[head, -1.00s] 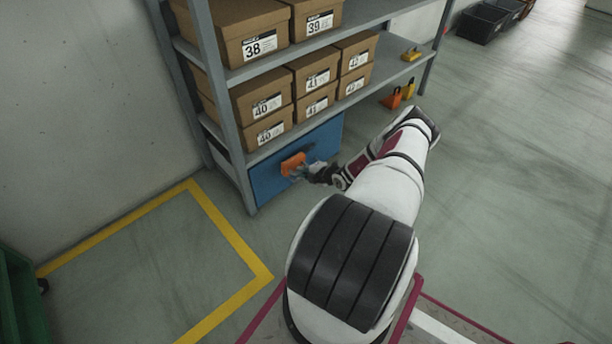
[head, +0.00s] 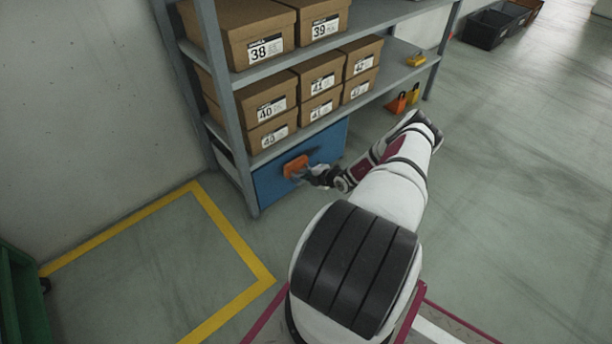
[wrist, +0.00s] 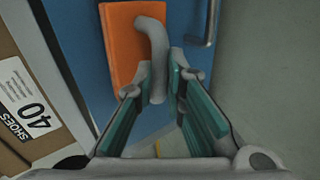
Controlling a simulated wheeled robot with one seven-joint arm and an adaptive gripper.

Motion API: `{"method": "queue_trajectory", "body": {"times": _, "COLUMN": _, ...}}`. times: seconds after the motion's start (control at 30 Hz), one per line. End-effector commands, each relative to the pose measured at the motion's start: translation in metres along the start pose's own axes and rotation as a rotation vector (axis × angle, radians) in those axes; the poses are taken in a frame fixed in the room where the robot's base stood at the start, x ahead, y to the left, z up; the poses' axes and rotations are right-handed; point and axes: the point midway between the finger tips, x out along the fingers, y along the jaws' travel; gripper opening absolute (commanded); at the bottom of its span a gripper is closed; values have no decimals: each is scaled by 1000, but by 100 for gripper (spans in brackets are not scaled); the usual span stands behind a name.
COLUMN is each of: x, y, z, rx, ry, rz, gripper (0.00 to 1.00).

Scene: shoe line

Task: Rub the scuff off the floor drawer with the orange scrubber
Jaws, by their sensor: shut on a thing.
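The floor drawer is the blue panel (head: 328,146) at the bottom of the shelf rack. It also shows in the wrist view (wrist: 82,42), with a metal handle (wrist: 211,24) to the right. The orange scrubber (head: 295,165) is against or very close to the drawer front; contact is hard to tell. In the wrist view the scrubber (wrist: 121,50) is an orange block with a grey curved handle. My gripper (wrist: 163,82) is shut on that handle, with its green-sided fingers on either side. I cannot see the scuff; the scrubber or my arm may hide it.
Numbered shoe boxes (head: 268,106) fill the shelves above the drawer. An orange item (head: 397,104) and a yellow item (head: 414,94) stand under the rack's right end. Dark crates (head: 487,30) stand at the back right. The floor in front is clear.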

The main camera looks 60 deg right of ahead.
Motion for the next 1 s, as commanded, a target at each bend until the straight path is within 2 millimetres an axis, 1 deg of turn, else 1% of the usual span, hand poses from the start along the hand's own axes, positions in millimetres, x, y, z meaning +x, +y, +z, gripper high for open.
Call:
{"method": "queue_trajectory", "body": {"times": 0.67, "x": 9, "y": 6, "z": 0, "rx": 0, "ry": 0, "rz": 0, "gripper": 0}}
{"method": "queue_trajectory", "body": {"times": 0.77, "x": 10, "y": 6, "z": 4, "rx": -2, "ry": -1, "rz": 1, "gripper": 0}}
{"method": "queue_trajectory", "body": {"times": 1.0, "x": 10, "y": 5, "z": 20, "rx": -3, "ry": -2, "rz": 1, "gripper": 0}}
